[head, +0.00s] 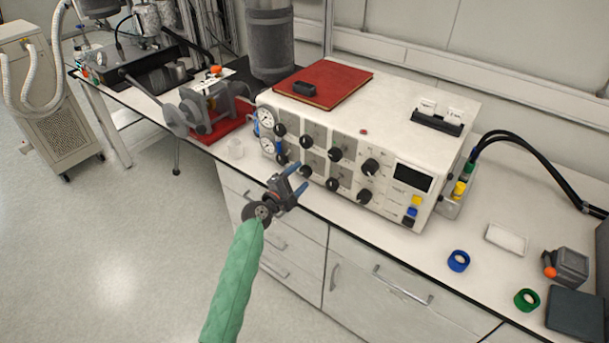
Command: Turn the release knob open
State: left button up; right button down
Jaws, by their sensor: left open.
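A white control box (390,115) stands on the bench, with two round gauges (267,117) and several black knobs (335,154) on its front panel. Which knob is the release knob I cannot tell from any label. My left gripper (296,179) has blue fingertips and is open in front of the lower left part of the panel, close to a lower knob (305,171). Whether a fingertip touches that knob I cannot tell. My left arm has a green sleeve and comes up from the bottom. My right gripper is not in view.
A red book (324,82) lies on the box. A metal device on a red base (213,131) stands to its left. A blue ring (458,261), a green ring (527,299) and a white tray (506,239) lie on the bench at right. Drawers (380,295) are below; open floor is at left.

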pick_arm(q)
jog(key=shift+b+v, duration=0.4)
jog(key=shift+v, duration=1.4)
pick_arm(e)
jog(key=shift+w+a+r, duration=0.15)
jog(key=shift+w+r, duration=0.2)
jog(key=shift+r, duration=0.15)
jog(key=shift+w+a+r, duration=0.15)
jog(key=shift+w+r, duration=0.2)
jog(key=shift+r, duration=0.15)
